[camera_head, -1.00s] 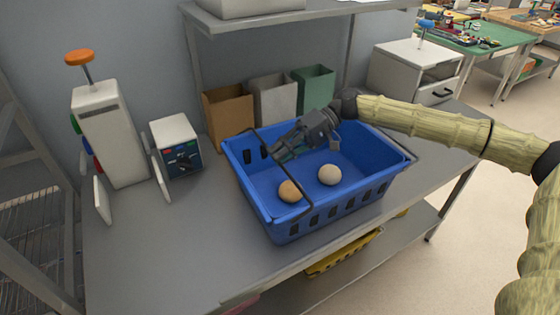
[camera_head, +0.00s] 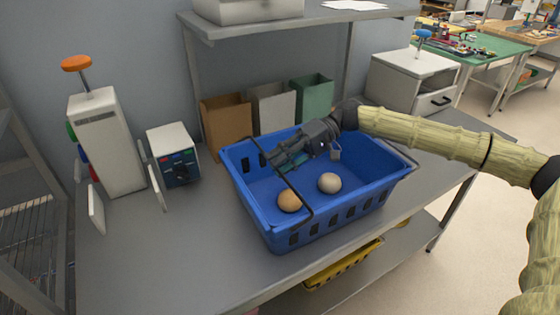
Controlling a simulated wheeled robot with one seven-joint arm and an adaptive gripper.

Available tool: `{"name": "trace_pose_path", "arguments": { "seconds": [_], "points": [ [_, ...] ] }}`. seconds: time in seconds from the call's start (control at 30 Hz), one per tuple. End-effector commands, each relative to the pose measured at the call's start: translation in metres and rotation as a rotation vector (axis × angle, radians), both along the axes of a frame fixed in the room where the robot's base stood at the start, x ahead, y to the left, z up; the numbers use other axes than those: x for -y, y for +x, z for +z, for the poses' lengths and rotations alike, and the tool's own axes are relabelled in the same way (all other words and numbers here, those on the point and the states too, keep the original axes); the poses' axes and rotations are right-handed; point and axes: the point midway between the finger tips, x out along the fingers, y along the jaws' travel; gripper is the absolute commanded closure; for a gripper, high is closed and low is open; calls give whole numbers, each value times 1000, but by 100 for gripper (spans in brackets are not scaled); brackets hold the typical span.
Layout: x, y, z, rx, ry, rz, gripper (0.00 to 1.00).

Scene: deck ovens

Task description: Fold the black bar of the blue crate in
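The blue crate (camera_head: 345,214) stands on the grey table with its top open. A black bar (camera_head: 297,194) spans its left part from the back rim to the front rim, inward of the left end. Another black bar (camera_head: 402,153) lies along the right end. My gripper (camera_head: 274,159) is over the crate's back left part, with its fingertips at the middle of the left bar. They look to be touching it, but the fingers overlap the bar and I cannot tell whether they are closed on it. A tan ball (camera_head: 289,201) and a paler ball (camera_head: 329,183) lie inside the crate.
Brown (camera_head: 228,122), grey (camera_head: 272,107) and green (camera_head: 313,98) bins stand behind the crate. A small white device with a dark panel (camera_head: 178,168) and a taller white dispenser (camera_head: 107,150) stand to the left. The table's front left is clear. A shelf (camera_head: 300,20) hangs above.

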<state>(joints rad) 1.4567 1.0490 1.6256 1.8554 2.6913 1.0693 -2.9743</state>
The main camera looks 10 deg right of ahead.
Motion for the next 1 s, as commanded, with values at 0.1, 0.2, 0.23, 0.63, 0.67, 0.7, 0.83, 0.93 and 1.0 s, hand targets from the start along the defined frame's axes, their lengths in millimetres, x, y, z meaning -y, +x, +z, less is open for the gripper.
{"name": "trace_pose_path", "arguments": {
  "seconds": [0.1,0.2,0.23,0.63,0.67,0.7,0.83,0.93,1.0],
  "points": [
    [0,0,0,0,0,1,71],
    [0,0,0,0,0,1,71],
    [-1,0,0,0,0,1,71],
    [36,11,13,1,0,-2,71],
    [41,12,15,1,0,-2,71],
    [48,15,18,1,0,-3,71],
    [70,21,26,1,1,-3,71],
    [84,25,31,0,0,-1,71],
    [93,27,34,1,0,-2,71]
  ]
}}
